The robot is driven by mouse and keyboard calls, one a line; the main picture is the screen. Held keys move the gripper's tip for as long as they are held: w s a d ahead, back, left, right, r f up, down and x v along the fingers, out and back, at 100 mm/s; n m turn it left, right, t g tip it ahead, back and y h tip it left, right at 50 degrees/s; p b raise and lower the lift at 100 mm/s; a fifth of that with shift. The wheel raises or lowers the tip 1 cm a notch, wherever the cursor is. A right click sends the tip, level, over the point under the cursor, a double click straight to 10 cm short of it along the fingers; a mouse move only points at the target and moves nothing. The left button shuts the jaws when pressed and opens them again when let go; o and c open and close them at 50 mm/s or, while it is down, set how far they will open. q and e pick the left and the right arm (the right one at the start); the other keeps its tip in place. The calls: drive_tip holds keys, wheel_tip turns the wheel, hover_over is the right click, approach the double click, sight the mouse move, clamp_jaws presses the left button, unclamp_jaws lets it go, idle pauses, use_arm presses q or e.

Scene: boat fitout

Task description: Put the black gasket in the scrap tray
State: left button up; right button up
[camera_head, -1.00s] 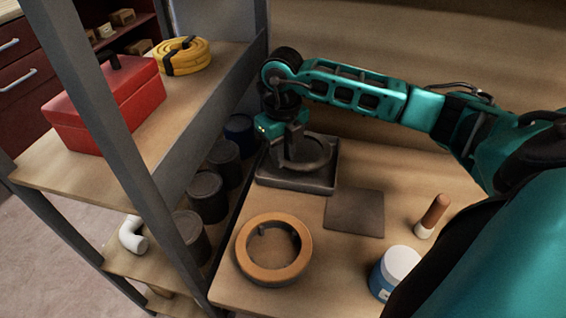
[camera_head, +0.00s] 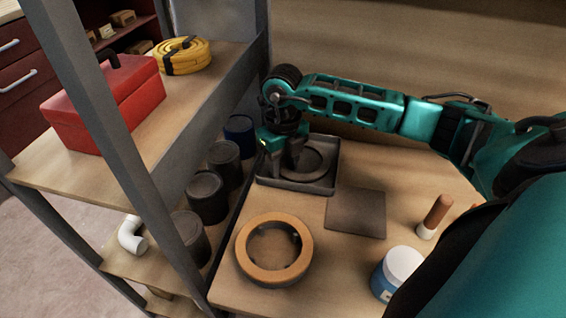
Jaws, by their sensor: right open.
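The black gasket (camera_head: 325,163), a dark flat ring, lies in the dark grey scrap tray (camera_head: 300,187) at the back of the workbench. My right gripper (camera_head: 288,163) is open, with its fingers pointing down over the left side of the tray, beside the gasket. The fingers and wrist hide the gasket's left part, so I cannot tell whether they touch it. My left gripper is not in view.
An orange-brown ring (camera_head: 247,257) stands at the bench's front left. A dark square mat (camera_head: 356,212), a brown-and-white cylinder (camera_head: 436,213) and a white-lidded blue jar (camera_head: 398,270) are to its right. A shelf unit (camera_head: 205,120) with a red toolbox (camera_head: 110,105) borders the left.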

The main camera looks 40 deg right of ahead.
drive_tip(key=shift+r, duration=0.25)
wheel_tip(320, 180, up, 12)
drive_tip(key=p, duration=0.2)
drive_tip(key=shift+f, duration=0.1)
idle(0.5)
